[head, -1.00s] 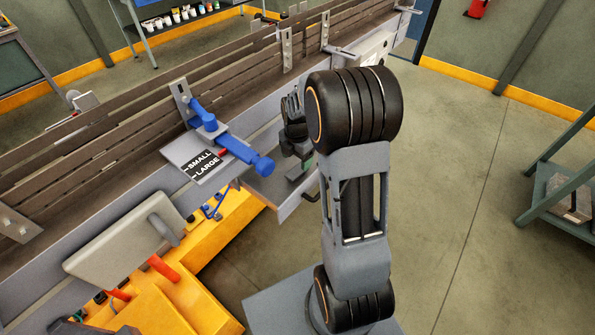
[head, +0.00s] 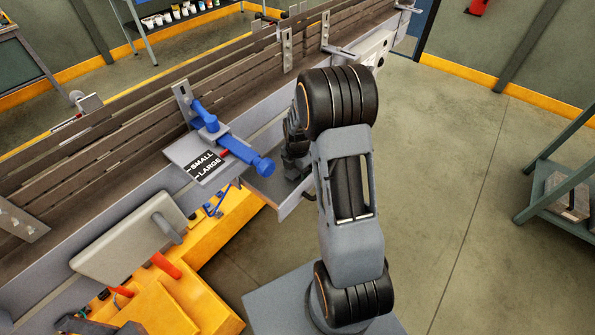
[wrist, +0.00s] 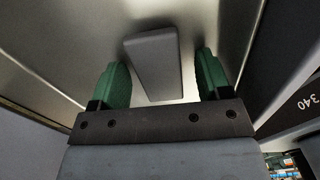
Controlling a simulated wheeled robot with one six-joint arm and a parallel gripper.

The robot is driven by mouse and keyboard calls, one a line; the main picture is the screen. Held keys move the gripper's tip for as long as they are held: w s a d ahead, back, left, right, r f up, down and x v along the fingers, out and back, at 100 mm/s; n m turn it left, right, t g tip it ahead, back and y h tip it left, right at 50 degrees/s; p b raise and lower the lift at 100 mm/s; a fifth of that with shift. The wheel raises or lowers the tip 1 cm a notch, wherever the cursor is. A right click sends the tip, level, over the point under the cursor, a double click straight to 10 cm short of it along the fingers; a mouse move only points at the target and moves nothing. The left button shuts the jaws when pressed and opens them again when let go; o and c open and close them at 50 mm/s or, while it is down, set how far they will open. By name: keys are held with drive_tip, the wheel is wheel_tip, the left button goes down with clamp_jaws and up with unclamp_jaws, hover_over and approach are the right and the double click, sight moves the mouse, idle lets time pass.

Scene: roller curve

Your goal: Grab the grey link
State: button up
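The grey link (wrist: 155,62) is a plain, flat, tapered bar lying on a shiny metal surface in the wrist view. My gripper (wrist: 161,72) is open, with one green finger on each side of the link. Gaps show between the link and both fingers, so they look apart from it. Whether the fingertips are level with the link or above it, I cannot tell. In the head view my arm hides the fingers and I cannot make out the link.
A metal tray (head: 275,190) juts from the conveyor (head: 110,135) beside my arm. A blue lever (head: 240,150) and a SMALL/LARGE plate (head: 182,150) sit close to its left. Raised metal walls flank the link in the wrist view. Open floor (head: 455,190) lies to the right.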

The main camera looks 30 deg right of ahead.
drive_tip(key=c, duration=0.9)
drive_tip(key=shift+c, duration=0.2)
drive_tip(key=shift+r, duration=0.1)
